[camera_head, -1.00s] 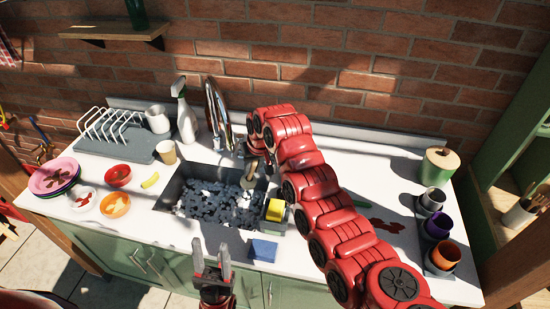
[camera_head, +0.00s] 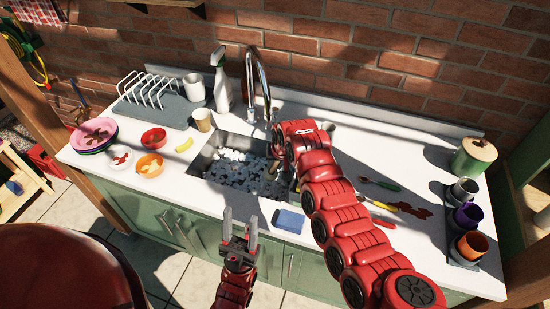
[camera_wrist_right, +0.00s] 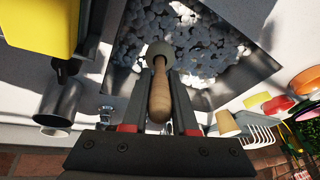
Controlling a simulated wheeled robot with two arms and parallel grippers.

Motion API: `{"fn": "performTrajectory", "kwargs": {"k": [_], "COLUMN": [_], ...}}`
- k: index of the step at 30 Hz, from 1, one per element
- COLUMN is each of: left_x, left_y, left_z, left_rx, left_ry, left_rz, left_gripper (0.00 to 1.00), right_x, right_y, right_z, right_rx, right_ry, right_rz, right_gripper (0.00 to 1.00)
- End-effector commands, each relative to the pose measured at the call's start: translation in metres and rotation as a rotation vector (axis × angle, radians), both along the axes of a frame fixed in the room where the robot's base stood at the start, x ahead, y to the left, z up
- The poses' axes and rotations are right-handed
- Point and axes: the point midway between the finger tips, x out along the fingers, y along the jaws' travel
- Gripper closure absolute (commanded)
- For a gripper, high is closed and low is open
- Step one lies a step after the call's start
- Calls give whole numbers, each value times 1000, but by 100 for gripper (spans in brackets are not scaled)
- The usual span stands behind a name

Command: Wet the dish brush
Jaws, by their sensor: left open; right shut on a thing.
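The dish brush (camera_wrist_right: 159,98), with a wooden handle and a pale round head, is in my right gripper (camera_wrist_right: 157,84). The gripper is shut on its handle, and the head points away from me over the sink. In the head view, my right gripper (camera_head: 274,176) is at the right part of the sink, below the tap, and the brush (camera_head: 267,188) shows as a small brown piece. The sink (camera_head: 207,155) holds many grey and white lumps. The metal tap (camera_head: 265,75) arches behind it. I cannot tell if water runs. My left gripper (camera_head: 240,228) is open and empty before the counter.
A yellow block (camera_wrist_right: 35,28) shows close in the wrist view. Bowls, a cup (camera_head: 203,120), a spray bottle (camera_head: 221,85) and a dish rack (camera_head: 150,90) stand left. Coloured cups (camera_head: 468,215) stand right.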

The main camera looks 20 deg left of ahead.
Motion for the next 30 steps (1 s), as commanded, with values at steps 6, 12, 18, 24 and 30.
{"fn": "performTrajectory", "kwargs": {"k": [6,12,18,24,30], "left_x": [0,0,0,0,0], "left_y": [0,0,0,0,0], "left_z": [-13,-30,-43,-48,-49], "left_rx": [0,0,0,0,0], "left_ry": [0,0,0,0,0], "left_rz": [0,0,0,0,0], "left_gripper": [50,50,50,50,50], "right_x": [-1,-1,0,0,0], "right_y": [1,1,1,1,1], "right_z": [-30,-51,-69,-77,-78], "right_rx": [-1,0,2,3,2], "right_ry": [0,1,0,-1,0], "right_rz": [2,1,2,0,1], "right_gripper": [100,100,100,100,100]}}
